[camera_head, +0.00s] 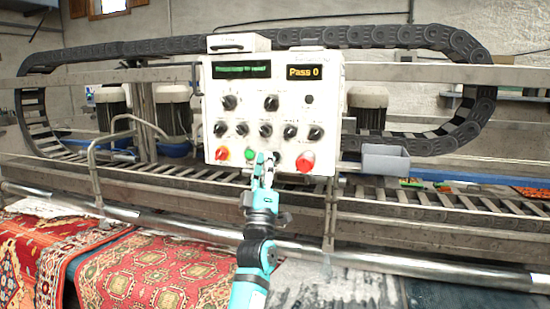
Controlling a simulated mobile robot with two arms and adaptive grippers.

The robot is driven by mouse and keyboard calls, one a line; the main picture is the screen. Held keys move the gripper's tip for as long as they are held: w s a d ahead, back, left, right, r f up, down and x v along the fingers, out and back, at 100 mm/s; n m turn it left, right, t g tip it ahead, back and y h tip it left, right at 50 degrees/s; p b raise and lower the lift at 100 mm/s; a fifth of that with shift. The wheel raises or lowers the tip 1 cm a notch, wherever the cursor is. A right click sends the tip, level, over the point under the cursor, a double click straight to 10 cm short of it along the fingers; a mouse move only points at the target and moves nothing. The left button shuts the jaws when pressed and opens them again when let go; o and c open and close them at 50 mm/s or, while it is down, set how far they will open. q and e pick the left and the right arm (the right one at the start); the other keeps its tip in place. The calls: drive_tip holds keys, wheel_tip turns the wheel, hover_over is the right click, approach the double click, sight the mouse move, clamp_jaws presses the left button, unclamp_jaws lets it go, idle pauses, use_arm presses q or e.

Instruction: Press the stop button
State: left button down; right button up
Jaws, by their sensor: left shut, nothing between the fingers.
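The white control panel (270,90) faces me in the middle of the view. A large round red button (306,161), likely the stop button, sits at its lower right. My left gripper (264,163) is shut and empty, pointing up at the panel's lower edge between the green and large red buttons. It appears apart from the large red button. Whether its tips touch the panel I cannot tell. My right gripper is not in view.
Several black knobs (271,103) cover the panel above the buttons. A metal rail (400,256) runs across below it. A grey box (385,160) stands to the right. Patterned rugs (150,270) lie at the lower left. A black cable chain (380,36) loops around behind.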

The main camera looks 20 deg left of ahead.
use_arm(q)
drive_tip(key=shift+w, duration=0.1)
drive_tip(key=shift+w, duration=0.35)
drive_tip(key=shift+w+b, duration=0.35)
drive_tip(key=shift+b, duration=0.15)
idle(0.8)
drive_tip(key=shift+s, duration=0.1)
drive_tip(key=shift+s+p, duration=0.3)
drive_tip(key=shift+s, duration=0.4)
drive_tip(key=s+p, duration=0.1)
drive_tip(key=s, duration=0.4)
idle(0.4)
